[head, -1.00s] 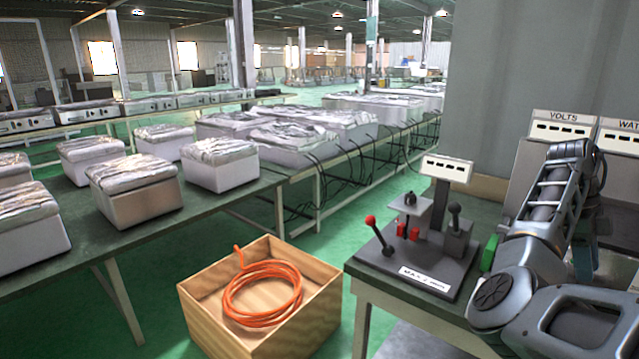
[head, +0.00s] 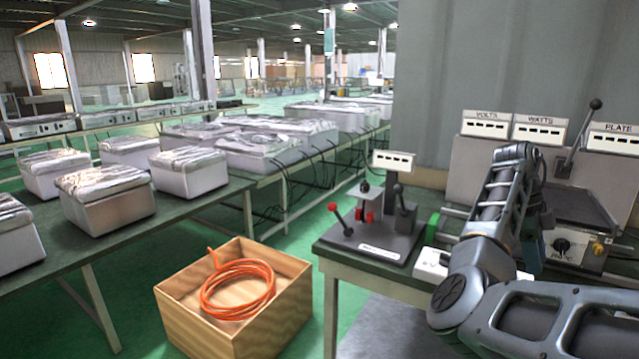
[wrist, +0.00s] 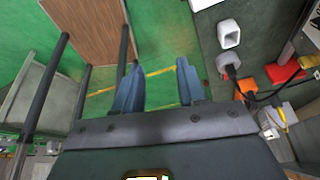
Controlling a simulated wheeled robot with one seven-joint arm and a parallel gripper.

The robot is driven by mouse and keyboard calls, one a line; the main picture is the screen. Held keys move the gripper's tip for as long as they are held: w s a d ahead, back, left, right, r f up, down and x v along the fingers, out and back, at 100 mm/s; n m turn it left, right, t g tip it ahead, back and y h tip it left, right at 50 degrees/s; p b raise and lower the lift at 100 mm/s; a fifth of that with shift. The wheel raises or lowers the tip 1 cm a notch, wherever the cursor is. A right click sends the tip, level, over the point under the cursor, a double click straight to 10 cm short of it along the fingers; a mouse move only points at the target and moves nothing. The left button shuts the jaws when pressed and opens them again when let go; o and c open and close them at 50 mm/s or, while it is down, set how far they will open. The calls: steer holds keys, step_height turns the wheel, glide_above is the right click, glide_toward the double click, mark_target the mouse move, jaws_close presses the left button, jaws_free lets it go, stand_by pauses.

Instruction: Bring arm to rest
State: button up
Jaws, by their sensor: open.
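My gripper (wrist: 160,80) shows in the wrist view with its two blue-grey fingers spread apart. Nothing is between them, and green floor with yellow lines lies beyond. In the head view my arm is bent at the right, in front of the bench with the meters. My gripper cannot be made out clearly there behind the arm links.
A bench (head: 335,268) carries a lever device (head: 375,235) beside my arm. Meters labelled VOLTS (head: 486,123) and WATTS (head: 539,129) stand behind. An open wooden box (head: 200,325) with an orange coil (head: 238,290) sits left of the bench. Green floor lies between the tables.

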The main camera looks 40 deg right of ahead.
steer(key=s+a+f+n+t+h, duration=0.2)
steer(key=s+f+n+h, duration=0.1)
steer(key=f+n+h, duration=0.8)
steer(key=a+f+n+t+y, duration=0.1)
steer(key=a+f+n+t, duration=0.3)
steer(key=a+n, duration=0.25)
steer(key=a+f+n+t+y, duration=0.1)
steer(key=a+f+n+t, duration=0.4)
steer(key=a, duration=0.3)
steer(key=s+a+r+n+t+y, duration=0.2)
steer(key=s+a+n, duration=0.1)
steer(key=a, duration=0.4)
steer(key=s+a+r+n+t+y, duration=0.1)
steer(key=s+a+n+t+y, duration=0.15)
steer(key=a, duration=0.45)
steer(key=s+a+r+n+t+y, duration=0.1)
steer(key=s+a+r+n, duration=0.2)
steer(key=a, duration=0.5)
steer(key=s+a+r+n+t+y, duration=0.3)
steer(key=s+a+r+y, duration=0.1)
steer(key=s+a+r, duration=0.4)
step_height(320, 180, up, 2)
steer(key=shift+a, duration=1.1)
